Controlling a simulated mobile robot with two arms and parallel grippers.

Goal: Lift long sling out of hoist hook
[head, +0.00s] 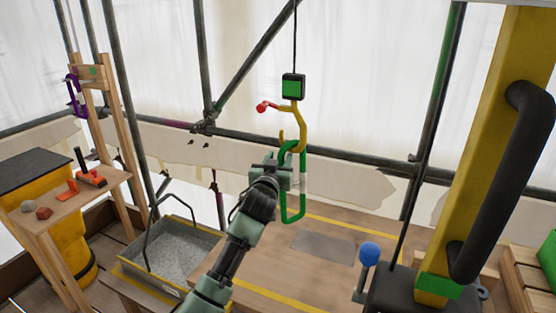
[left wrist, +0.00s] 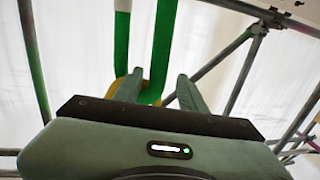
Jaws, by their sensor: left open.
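The hoist hook (head: 302,128) is yellow and hangs from a green-and-black block (head: 293,87) on a cable. A red-tipped latch (head: 266,106) sticks out to its left. The long sling (head: 304,195), a green loop with a pale patch, hangs in the hook's bowl. My left gripper (head: 285,166) is at the sling's upper part, just below the hook. Contact cannot be told. My right gripper is out of view.
A yellow post (head: 490,130) with a black handle and a blue-knobbed lever (head: 370,254) stand at right. A grey tray (head: 180,250) and a wooden stand (head: 75,195) with small items are at left. Scaffold tubes cross behind the hook. A wooden deck lies below.

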